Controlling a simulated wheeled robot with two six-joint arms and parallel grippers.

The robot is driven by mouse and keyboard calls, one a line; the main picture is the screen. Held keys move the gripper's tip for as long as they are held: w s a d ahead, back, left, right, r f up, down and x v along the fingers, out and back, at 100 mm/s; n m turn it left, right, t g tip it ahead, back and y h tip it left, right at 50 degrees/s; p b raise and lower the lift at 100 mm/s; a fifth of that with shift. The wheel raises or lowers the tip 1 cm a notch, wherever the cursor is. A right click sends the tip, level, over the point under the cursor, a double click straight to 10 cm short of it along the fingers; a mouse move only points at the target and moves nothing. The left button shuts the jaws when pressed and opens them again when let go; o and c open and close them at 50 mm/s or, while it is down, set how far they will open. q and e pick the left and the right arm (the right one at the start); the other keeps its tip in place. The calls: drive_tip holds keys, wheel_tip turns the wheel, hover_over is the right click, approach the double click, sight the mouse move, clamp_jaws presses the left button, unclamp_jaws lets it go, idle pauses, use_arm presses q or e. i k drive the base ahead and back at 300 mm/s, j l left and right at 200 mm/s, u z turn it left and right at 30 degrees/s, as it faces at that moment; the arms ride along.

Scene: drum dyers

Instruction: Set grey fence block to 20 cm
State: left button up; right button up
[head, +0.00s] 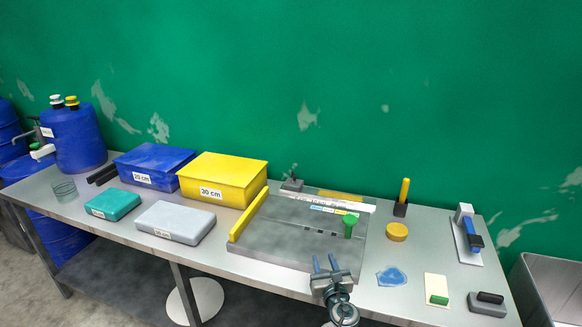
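A grey cutting board (312,232) lies on the bench, with a yellow bar (248,215) along its left edge and a printed scale strip (318,205) near its back. A small dark grey block (292,185) with a knob-like top sits at the board's back left; I take it for the fence block. Its setting on the scale is too small to read. A green knob (349,226) stands at the board's right. My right gripper is not in view.
A blue box labelled 20 cm (155,162), a yellow box labelled 30 cm (222,178), a teal box (113,204) and a light grey box (175,222) stand left. A yellow disc (397,232), blue cloth (391,277) and hand tools lie right.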

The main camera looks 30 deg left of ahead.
sight(296, 187)
drive_tip(key=i+j, duration=0.35)
drive_tip(key=j, duration=0.15)
drive_tip(key=i+j, duration=0.7)
drive_tip(key=j, duration=0.25)
